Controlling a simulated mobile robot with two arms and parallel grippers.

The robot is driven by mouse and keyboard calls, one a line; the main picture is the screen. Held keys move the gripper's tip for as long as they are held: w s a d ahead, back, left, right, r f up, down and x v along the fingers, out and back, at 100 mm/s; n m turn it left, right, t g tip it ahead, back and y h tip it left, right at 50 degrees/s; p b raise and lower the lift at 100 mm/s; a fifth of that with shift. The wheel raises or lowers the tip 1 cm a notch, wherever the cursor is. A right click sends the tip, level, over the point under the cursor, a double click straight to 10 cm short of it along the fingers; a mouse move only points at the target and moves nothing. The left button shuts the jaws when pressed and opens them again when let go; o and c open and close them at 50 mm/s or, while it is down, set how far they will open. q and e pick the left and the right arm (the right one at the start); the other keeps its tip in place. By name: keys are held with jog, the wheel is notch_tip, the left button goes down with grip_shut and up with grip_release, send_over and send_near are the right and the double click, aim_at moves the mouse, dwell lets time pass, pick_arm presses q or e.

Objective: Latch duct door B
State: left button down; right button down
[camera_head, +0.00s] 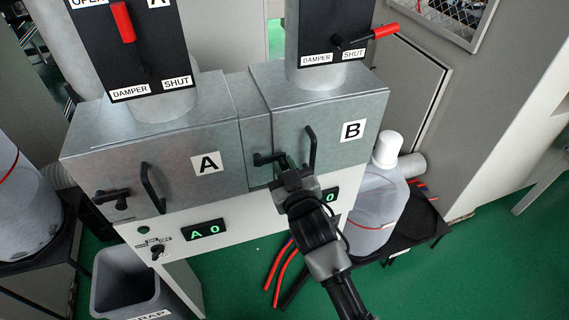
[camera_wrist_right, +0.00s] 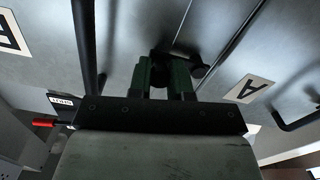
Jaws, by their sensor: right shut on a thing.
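Duct door B (camera_head: 335,150) is the grey metal front of the right duct box, marked with a "B" label (camera_head: 352,131). It looks closed against the box. Its black latch handle (camera_head: 265,158) sits at the door's left edge, its visible part lying roughly level. Its curved black pull handle (camera_head: 310,148) is to the right of the latch. My right gripper (camera_head: 283,174) is at the latch, hiding part of it. In the right wrist view the gripper's green fingers (camera_wrist_right: 161,78) are shut on the dark latch handle (camera_wrist_right: 159,66). My left gripper is out of view.
Door A (camera_head: 185,165) is to the left, with its own latch (camera_head: 112,196) and pull handle (camera_head: 150,187). Damper levers with red grips (camera_head: 123,22) (camera_head: 385,31) are above. A display (camera_head: 205,230) is below. A whitish container (camera_head: 375,215) stands at right, a grey bin (camera_head: 135,285) below left.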

jog(key=shift+r, duration=0.1)
jog(key=c, duration=1.1)
grip_release()
jog(key=shift+o, duration=0.2)
jog(key=b+v, duration=0.2)
jog(key=v, duration=0.8)
jog(key=shift+s+b, duration=0.3)
jog(key=shift+s, duration=0.1)
jog(key=shift+d, duration=0.1)
